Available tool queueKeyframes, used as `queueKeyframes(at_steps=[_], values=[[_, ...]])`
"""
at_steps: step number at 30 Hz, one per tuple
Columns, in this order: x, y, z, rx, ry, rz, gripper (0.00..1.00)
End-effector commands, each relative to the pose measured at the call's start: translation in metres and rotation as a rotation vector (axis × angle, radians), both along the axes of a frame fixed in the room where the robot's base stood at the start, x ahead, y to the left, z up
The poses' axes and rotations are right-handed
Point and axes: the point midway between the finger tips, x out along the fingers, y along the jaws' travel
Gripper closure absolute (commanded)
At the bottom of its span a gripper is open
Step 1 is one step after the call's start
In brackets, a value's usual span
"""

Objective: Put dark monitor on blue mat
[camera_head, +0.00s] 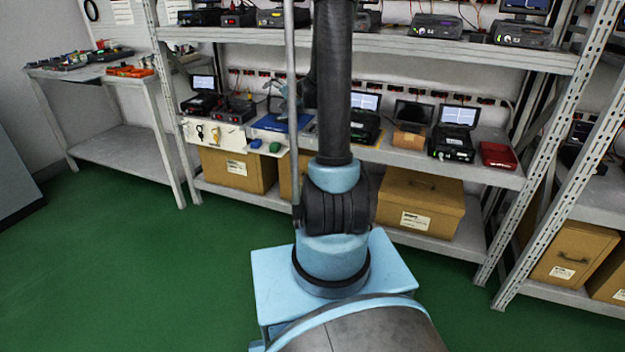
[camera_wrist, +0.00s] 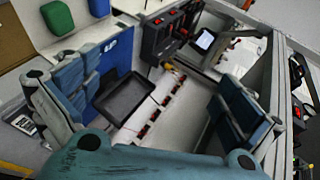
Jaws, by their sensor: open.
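The dark monitor (camera_wrist: 124,93), a flat black screen with a raised rim, shows in the wrist view. It overlaps the blue mat (camera_wrist: 112,57) and the white back panel. Whether it rests on the mat is unclear. The blue mat (camera_head: 272,123) lies on the middle shelf in the head view, left of my arm. My gripper (camera_wrist: 155,115) is open, with its blue-padded fingers on either side of the monitor and apart from it. In the head view my gripper (camera_head: 283,97) is small and partly hidden by my arm, above the mat.
A green piece (camera_wrist: 58,17) and a blue piece (camera_wrist: 98,7) lie beside the mat. Black devices (camera_head: 202,103) stand left of it. Another dark-screened unit (camera_head: 413,110) stands right of my arm, behind a small cardboard-coloured box (camera_head: 408,138). A red case (camera_head: 498,155) lies farther right. The upper shelf (camera_head: 400,43) overhangs.

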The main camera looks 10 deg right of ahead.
Motion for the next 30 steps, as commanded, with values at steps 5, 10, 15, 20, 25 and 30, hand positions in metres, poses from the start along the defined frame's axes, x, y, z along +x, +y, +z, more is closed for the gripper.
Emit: queueKeyframes(at_steps=[5, 10, 15, 20, 25, 30], values=[[-0.051, 0.014, 0.012, -0.121, 0.035, 0.081, 0.0], [-0.101, 0.023, 0.016, -0.238, 0.071, 0.159, 0.0], [-0.154, 0.027, 0.016, -0.352, 0.11, 0.235, 0.0], [-0.205, 0.027, 0.012, -0.457, 0.149, 0.307, 0.0], [-0.259, 0.022, 0.003, -0.567, 0.195, 0.38, 0.0], [-0.312, 0.014, -0.009, -0.673, 0.244, 0.451, 0.0]])
